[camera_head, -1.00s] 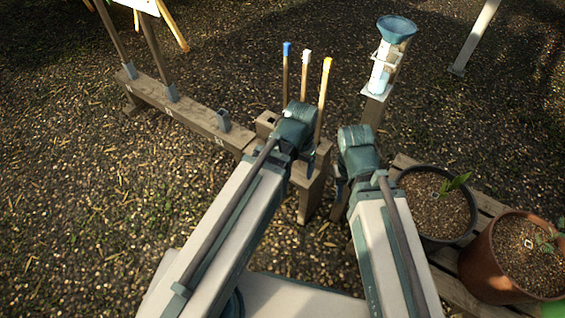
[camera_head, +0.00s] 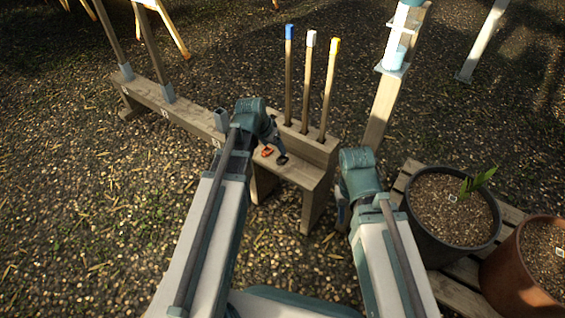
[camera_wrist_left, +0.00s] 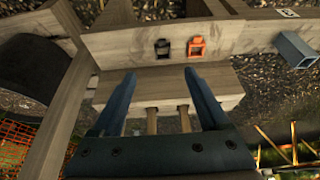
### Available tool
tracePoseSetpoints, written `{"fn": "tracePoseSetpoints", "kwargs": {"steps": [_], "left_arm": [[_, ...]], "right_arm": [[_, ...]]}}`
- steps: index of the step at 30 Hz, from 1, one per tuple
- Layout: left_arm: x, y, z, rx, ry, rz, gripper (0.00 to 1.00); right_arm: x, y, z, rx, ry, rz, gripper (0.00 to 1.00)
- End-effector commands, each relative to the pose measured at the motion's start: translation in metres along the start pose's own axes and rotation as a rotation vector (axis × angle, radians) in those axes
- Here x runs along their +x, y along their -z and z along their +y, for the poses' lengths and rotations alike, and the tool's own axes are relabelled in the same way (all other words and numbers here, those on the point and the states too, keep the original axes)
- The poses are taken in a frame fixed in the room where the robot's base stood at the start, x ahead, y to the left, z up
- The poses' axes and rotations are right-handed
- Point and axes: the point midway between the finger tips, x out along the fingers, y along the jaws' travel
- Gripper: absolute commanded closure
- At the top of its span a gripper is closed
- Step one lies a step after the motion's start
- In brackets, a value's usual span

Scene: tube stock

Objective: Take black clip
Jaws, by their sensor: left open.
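The black clip (camera_head: 282,159) lies on the wooden bench (camera_head: 310,178) in the head view, beside an orange clip (camera_head: 267,152). In the left wrist view the black clip (camera_wrist_left: 162,49) sits ahead of the fingertips, roughly in line with the gap between them. The orange clip (camera_wrist_left: 196,47) is just right of it. My left gripper (camera_head: 273,138) is over the bench, close to the clips; in the wrist view (camera_wrist_left: 157,75) it is open and empty. My right gripper (camera_head: 343,205) hangs right of the bench, its fingers mostly hidden.
Blue (camera_head: 289,75), white (camera_head: 308,80) and yellow-tipped (camera_head: 329,85) sticks stand upright behind the clips. A post (camera_head: 390,95) and potted plants (camera_head: 450,205) are on the right.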

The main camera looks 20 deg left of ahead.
Motion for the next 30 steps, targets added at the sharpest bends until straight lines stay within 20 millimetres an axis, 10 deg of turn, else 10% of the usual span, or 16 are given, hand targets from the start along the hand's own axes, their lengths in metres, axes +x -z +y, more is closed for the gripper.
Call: {"fn": "tracePoseSetpoints", "kwargs": {"steps": [10, 30], "left_arm": [[0.059, -0.001, 0.000, 0.000, 0.000, 0.000, 0.22], [0.102, 0.005, -0.006, 0.000, 0.000, 0.000, 0.22]], "right_arm": [[0.055, 0.004, -0.007, -0.006, 0.005, 0.003, 0.60], [0.092, 0.006, -0.011, 0.001, 0.006, 0.003, 0.60]]}}
